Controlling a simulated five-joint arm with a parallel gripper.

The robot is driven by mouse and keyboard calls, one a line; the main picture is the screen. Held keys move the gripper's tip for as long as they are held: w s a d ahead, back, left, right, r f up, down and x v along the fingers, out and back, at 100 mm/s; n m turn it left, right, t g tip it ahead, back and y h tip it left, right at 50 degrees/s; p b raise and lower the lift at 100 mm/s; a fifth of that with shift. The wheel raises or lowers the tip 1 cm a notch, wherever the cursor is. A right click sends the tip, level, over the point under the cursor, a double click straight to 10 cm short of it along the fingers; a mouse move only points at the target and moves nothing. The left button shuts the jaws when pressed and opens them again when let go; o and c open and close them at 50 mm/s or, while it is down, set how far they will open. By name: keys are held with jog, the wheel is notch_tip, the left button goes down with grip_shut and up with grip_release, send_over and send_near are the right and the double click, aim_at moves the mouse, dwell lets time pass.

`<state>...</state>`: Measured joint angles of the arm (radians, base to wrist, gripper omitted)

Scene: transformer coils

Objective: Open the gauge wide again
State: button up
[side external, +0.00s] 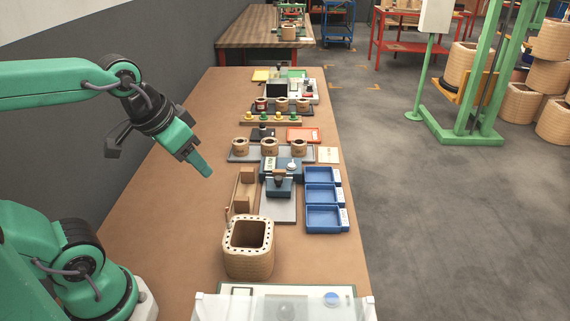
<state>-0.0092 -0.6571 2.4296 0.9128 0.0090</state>
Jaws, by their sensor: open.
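A blue-grey bench device with a small round white dial, which looks like the gauge (283,187), stands near the middle of the brown table. A small brown piece shows at its front. It is too small here to tell how far its jaws are apart. My gripper (201,164) hangs in the air to the left of the gauge, pointing down and right, clear of everything. It is open, with nothing seen in it. Its two fingers overlap in this view.
A large square tan coil (248,262) stands in front of the gauge, near a wooden stand (242,190). Blue bins (325,195) line the right edge. A grey tray (238,155) with three small coils lies behind. The table's left side is clear.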

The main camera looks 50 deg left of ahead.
jog(key=w+a+g, duration=0.1)
jog(key=w, duration=0.6)
jog(key=g, duration=0.4)
send_over(278, 177)
jog(key=shift+d+f, duration=0.1)
jog(key=shift+f, duration=6.25)
jog(key=shift+f, duration=0.15)
jog(key=shift+f, duration=3.75)
grip_shut()
